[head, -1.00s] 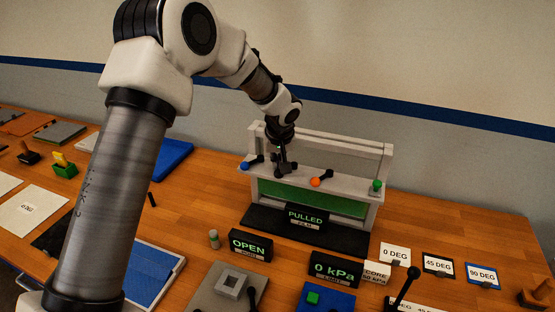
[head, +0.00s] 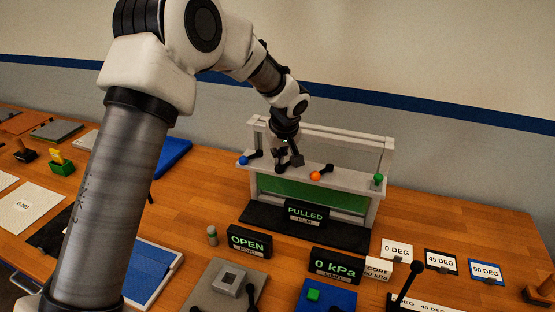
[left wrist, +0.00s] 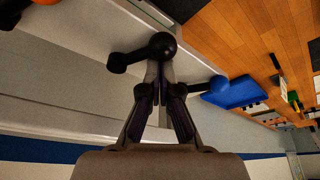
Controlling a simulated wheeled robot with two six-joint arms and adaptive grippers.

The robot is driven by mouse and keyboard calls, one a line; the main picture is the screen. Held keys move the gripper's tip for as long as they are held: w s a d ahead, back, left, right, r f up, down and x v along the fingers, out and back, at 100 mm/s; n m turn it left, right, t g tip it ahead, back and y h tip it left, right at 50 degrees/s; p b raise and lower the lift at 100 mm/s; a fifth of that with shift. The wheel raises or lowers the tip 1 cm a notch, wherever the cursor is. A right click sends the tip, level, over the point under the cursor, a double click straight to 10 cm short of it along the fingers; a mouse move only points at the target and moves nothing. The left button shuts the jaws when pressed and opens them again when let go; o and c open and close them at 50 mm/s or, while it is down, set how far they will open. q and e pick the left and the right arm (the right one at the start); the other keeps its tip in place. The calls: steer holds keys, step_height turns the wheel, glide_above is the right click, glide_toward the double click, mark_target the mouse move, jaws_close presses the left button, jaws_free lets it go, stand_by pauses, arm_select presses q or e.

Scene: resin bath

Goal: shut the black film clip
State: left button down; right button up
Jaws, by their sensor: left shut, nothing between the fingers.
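The black film clip (head: 281,169) is a small lever with a round black knob on the pale ledge of the upright film frame (head: 345,187). In the left wrist view the clip's knob (left wrist: 162,46) is at the fingertips, with its arm running left along the ledge. My left gripper (head: 289,159) is shut and empty, just over the clip. In the left wrist view its fingertips (left wrist: 160,72) overlap the knob's lower edge; I cannot tell whether they touch. My right gripper is not in view.
Blue (head: 243,160), orange (head: 316,176) and green (head: 378,179) clips share the ledge. A sign reading PULLED (head: 306,213) stands before the green film. Signs reading OPEN (head: 249,241) and 0 kPa (head: 336,266) stand in front.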

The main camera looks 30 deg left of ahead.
mark_target(287, 172)
arm_select(q)
steer(key=shift+s+d+f+n+g+b, duration=0.2)
steer(key=shift+d+n+g+b, duration=0.25)
steer(key=shift+n+b, duration=0.6)
steer(key=shift+d+r+n+y, duration=0.1)
steer(key=shift+d+n+y, duration=0.3)
steer(key=shift+n, duration=0.55)
steer(key=shift+s+d+r+n+g+b, duration=0.1)
steer(key=shift+d+n+g+b, duration=0.35)
steer(key=shift+n, duration=0.45)
steer(key=n, duration=0.1)
steer(key=d+n+g, duration=0.1)
steer(key=n, duration=0.1)
steer(key=shift+p, duration=0.35)
steer(key=shift+w+d, duration=0.2)
steer(key=shift+d, duration=0.15)
steer(key=shift+r, duration=0.1)
steer(key=v, duration=1.1)
steer(key=shift+d+r, duration=0.15)
steer(key=shift+r, duration=0.25)
steer(key=shift+w, duration=0.1)
